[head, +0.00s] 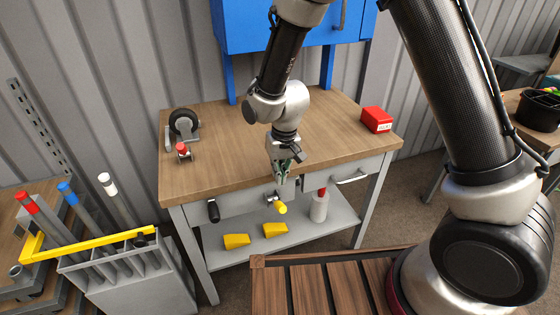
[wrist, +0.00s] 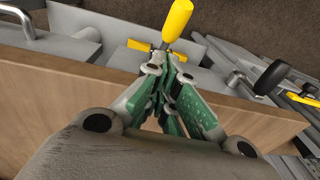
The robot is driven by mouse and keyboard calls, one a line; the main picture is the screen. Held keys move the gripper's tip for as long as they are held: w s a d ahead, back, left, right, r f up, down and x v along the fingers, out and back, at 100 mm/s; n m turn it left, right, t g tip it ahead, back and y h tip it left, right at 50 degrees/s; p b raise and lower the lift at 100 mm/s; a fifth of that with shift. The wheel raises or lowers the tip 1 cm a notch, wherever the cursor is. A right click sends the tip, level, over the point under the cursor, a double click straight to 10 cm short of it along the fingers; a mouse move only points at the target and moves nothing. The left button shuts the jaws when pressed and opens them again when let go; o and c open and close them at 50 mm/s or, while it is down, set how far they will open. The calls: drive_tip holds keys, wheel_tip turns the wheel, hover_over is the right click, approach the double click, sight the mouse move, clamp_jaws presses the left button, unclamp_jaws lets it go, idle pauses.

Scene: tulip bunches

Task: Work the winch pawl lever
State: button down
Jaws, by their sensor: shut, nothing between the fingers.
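A lever with a yellow grip (head: 280,207) sticks out from the grey front of the workbench, under the wooden top's edge. In the wrist view the yellow grip (wrist: 178,18) lies just beyond my fingertips. My gripper (head: 281,181), with green finger pads, points down at the bench's front edge, just above the lever. In the wrist view my gripper (wrist: 172,65) is shut with nothing held. The fingers hide part of the lever's base, so I cannot tell whether they touch it.
A black handle (head: 213,210) hangs left of the lever; a drawer handle (head: 350,177) is to the right. The wooden benchtop (head: 225,150) bears a wheeled grey device (head: 184,128) and a red box (head: 376,119). Yellow wedges (head: 237,240) and a bottle (head: 319,207) stand on the shelf below.

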drive_tip(key=f, duration=0.1)
drive_tip(key=s+f, duration=0.1)
drive_tip(key=f, duration=0.1)
drive_tip(key=s+f, duration=0.1)
drive_tip(key=shift+a+f, duration=0.15)
drive_tip(key=shift+f, duration=0.15)
